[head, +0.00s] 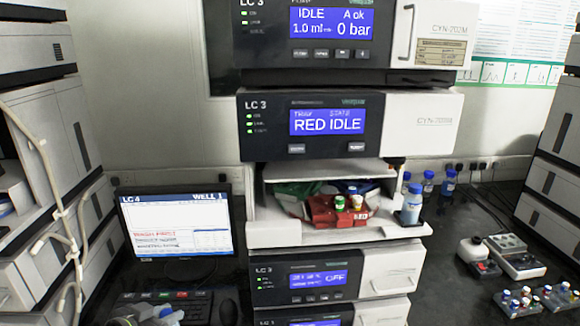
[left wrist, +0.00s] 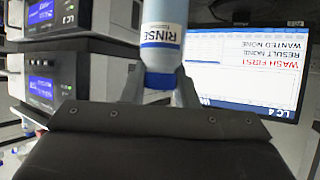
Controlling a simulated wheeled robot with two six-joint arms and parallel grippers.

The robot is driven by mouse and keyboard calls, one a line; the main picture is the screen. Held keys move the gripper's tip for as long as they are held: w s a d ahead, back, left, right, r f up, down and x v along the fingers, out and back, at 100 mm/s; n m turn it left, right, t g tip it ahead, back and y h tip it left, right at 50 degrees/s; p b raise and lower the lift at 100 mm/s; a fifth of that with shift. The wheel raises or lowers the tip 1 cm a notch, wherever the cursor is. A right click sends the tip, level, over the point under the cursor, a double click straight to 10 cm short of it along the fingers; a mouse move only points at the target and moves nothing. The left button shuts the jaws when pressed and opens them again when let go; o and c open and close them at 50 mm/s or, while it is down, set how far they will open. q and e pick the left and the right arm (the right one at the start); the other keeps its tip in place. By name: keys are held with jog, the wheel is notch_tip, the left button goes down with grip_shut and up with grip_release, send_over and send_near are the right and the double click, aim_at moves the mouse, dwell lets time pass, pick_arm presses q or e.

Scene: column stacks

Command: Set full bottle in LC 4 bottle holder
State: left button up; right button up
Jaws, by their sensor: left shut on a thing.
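My left gripper (head: 146,316) is at the bottom left edge of the head view, in front of the keyboard and mostly cut off. In the left wrist view the gripper (left wrist: 172,88) is shut on a bottle (left wrist: 162,62) with a blue band and a label reading RINSE. Its fill level cannot be told. The LC 4 monitor (head: 180,222) stands behind the gripper and also shows upside down in the left wrist view (left wrist: 245,65). I cannot make out the LC 4 bottle holder. My right gripper is not in view.
The middle LC 3 stack (head: 350,125) has an open bay with red and green items and a bottle (head: 411,205) at its right side. Several blue-capped bottles stand behind it. Vial racks (head: 535,300) sit on the right bench. A left instrument stack (head: 40,110) carries pale tubing.

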pick_arm(q)
jog(key=s+d+r+m+g+h+b, duration=0.1)
jog(key=s+d+r+m+g+h, duration=0.2)
jog(key=s, duration=0.4)
jog(key=s+d+r+m+g+h, duration=0.1)
jog(key=s+d+r+m+h, duration=0.15)
jog(key=s+d+r, duration=0.35)
jog(key=w+a+f+n+t+y, duration=0.1)
jog(key=w+a+f+n+y, duration=0.1)
jog(key=w+a+f, duration=0.1)
jog(key=w+a+f+n+t+y+p, duration=0.1)
jog(key=w+a+f+n+y, duration=0.1)
jog(key=w, duration=0.4)
jog(key=w+a+f+n+t+y, duration=0.2)
jog(key=w+a+f, duration=0.2)
jog(key=w+f, duration=0.1)
jog(key=shift+a+p, duration=0.2)
jog(key=shift+p, duration=0.2)
jog(key=w+a+f+n+t+y+p, duration=0.1)
jog(key=w+a+f+n+y, duration=0.1)
jog(key=f, duration=0.9)
jog(key=shift+w+n+y, duration=0.55)
jog(key=shift+w+y, duration=0.1)
jog(key=shift+w, duration=0.5)
jog(key=shift+w, duration=0.1)
